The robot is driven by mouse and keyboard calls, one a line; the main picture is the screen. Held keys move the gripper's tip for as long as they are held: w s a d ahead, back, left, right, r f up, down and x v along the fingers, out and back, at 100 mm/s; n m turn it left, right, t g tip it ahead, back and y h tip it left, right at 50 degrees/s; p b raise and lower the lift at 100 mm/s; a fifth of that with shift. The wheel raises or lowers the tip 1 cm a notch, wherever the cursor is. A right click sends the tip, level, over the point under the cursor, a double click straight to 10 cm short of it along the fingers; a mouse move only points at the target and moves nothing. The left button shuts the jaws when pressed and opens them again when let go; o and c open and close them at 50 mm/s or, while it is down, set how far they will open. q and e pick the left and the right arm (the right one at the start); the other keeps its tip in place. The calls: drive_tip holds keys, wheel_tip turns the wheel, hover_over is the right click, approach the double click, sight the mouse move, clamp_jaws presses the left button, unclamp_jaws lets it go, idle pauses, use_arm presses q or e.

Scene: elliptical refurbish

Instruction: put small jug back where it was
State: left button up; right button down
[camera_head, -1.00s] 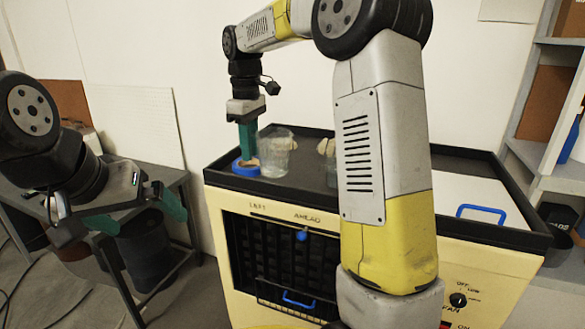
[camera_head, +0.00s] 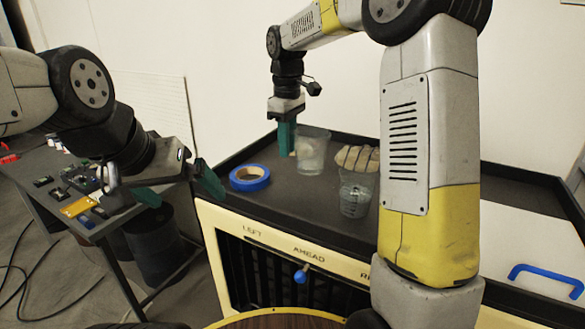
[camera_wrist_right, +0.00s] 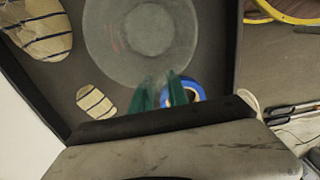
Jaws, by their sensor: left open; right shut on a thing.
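The clear small jug (camera_head: 313,152) is upright over the black worktop, behind and to the right of the blue tape roll. My right gripper (camera_head: 287,140) reaches down from above and is shut on the jug's near-left side. In the right wrist view the jug is a large pale circle (camera_wrist_right: 140,30) just ahead of the closed green fingers (camera_wrist_right: 165,90). I cannot tell whether its base touches the worktop. My left gripper (camera_head: 180,190) is open and empty, left of the worktop's edge.
The blue tape roll (camera_head: 250,178) lies on the worktop. A second clear jug (camera_head: 355,198) stands nearer, with striped gloves (camera_head: 357,157) behind it. My right forearm hides part of the worktop. A side table (camera_head: 70,190) with small parts is at left.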

drive_tip(key=shift+f, duration=3.25)
drive_tip(key=shift+f, duration=0.1)
drive_tip(key=c, duration=1.3)
unclamp_jaws()
